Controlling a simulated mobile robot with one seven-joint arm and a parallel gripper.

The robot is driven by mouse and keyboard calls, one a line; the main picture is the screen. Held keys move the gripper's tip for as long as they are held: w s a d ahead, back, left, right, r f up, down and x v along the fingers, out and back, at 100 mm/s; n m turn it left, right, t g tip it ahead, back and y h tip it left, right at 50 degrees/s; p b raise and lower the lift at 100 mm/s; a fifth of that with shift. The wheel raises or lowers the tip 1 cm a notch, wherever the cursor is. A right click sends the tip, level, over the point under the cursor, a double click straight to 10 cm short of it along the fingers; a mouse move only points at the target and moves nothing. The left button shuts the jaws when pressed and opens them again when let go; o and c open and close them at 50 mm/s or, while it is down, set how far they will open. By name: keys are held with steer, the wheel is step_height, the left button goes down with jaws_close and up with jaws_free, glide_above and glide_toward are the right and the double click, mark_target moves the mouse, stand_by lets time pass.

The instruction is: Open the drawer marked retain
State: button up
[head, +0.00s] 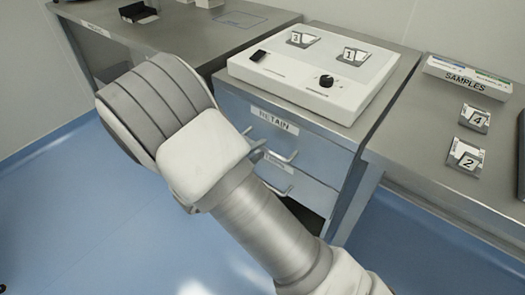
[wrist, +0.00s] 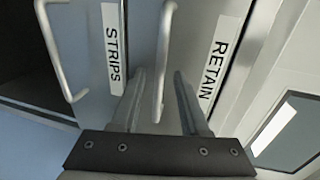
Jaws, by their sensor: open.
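The retain drawer is the upper drawer, with a RETAIN label (head: 274,121) on its blue-grey front (head: 317,149). The label also shows in the wrist view (wrist: 216,62). The drawer's pale bar handle (wrist: 164,50) lies between the two fingers of my gripper (wrist: 160,73). My gripper is open, with one finger on each side of the bar and visible gaps to both. The drawer looks closed.
Below is the drawer labelled STRIPS (wrist: 113,50), with its own handle (wrist: 53,55). A white device (head: 315,75) with a black knob and two numbered cards stands on top. A SAMPLES box (head: 467,78) and cards 4 and 2 lie on the right bench. Blue floor is clear in front.

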steer(key=shift+x, duration=1.15)
jaws_close()
stand_by(0.6)
